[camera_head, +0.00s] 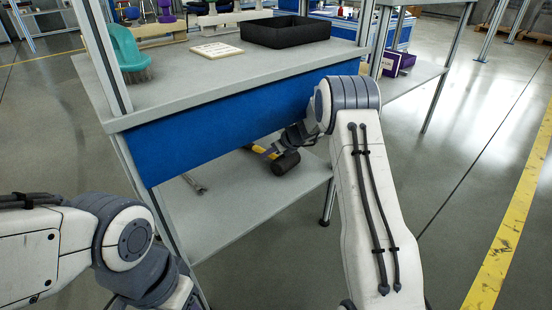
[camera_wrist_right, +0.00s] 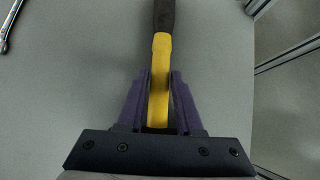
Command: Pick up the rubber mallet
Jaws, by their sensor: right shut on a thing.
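The rubber mallet (camera_head: 286,163) has a black cylindrical head and a yellow handle, and shows under the blue-fronted bench at the lower shelf. In the right wrist view its yellow handle (camera_wrist_right: 161,70) runs between my purple fingers, with a dark part at the top. My right gripper (camera_wrist_right: 160,85) is shut on the yellow handle. In the head view the right gripper (camera_head: 272,150) is partly hidden by my arm. I cannot tell whether the mallet touches the shelf. My left arm comes in at the lower left; its gripper is out of view.
A wrench (camera_head: 194,183) lies on the lower shelf (camera_head: 230,210), left of the mallet. The blue bench front (camera_head: 225,125) is close above. The bench top holds a teal brush (camera_head: 128,50), a white sign (camera_head: 216,50) and a black tray (camera_head: 285,32). Bare floor lies to the right.

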